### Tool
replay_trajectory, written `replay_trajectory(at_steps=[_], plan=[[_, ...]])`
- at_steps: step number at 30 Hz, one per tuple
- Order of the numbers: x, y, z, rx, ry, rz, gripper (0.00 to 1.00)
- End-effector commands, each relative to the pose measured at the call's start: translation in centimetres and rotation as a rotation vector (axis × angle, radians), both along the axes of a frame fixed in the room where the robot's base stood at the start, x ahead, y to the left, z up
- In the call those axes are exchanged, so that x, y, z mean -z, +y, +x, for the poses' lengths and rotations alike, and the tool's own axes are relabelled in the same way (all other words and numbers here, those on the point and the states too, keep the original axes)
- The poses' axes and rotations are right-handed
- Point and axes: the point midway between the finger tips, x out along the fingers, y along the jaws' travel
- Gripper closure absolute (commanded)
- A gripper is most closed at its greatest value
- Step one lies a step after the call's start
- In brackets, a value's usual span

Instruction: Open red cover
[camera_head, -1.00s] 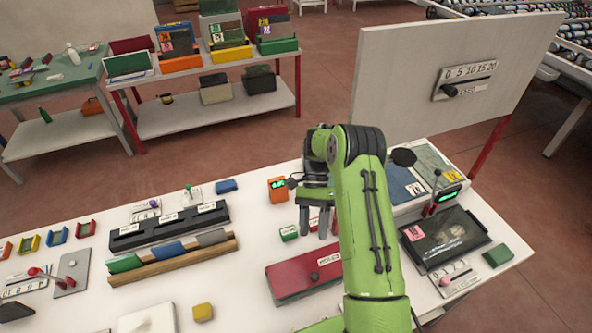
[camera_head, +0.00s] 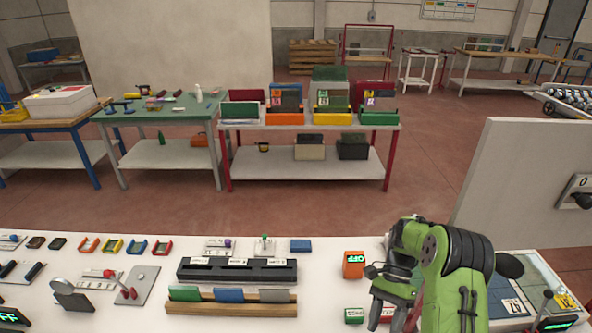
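The large red cover on the white bench (camera_head: 130,315) is not in this view; the picture ends below the small labelled blocks. My gripper (camera_head: 387,318) is at the lower right, pointing down over the bench. Its two dark fingers appear apart with nothing seen between them. A small red labelled block (camera_head: 386,312) shows partly behind the fingers. The green part of my arm hides what lies just to the right.
A small green block (camera_head: 354,315) and an orange box with a display (camera_head: 353,264) stand left of my gripper. A black slotted rack (camera_head: 237,271) is farther left. A grey upright panel (camera_head: 525,190) stands at the right.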

Motion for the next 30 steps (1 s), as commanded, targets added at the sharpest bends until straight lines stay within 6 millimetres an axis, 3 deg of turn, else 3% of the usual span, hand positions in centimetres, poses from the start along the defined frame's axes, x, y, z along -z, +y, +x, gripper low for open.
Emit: replay_trajectory(at_steps=[11, 17, 24, 30], plan=[[-5.3, 0.4, 0.0, -0.119, -0.162, -0.022, 0.5], [-10.0, 1.0, -1.0, -0.233, -0.315, -0.044, 0.5], [-17.1, 2.3, -4.7, -0.442, -0.585, -0.08, 0.5], [-21.1, 3.5, -9.0, -0.617, -0.813, -0.108, 0.5]])
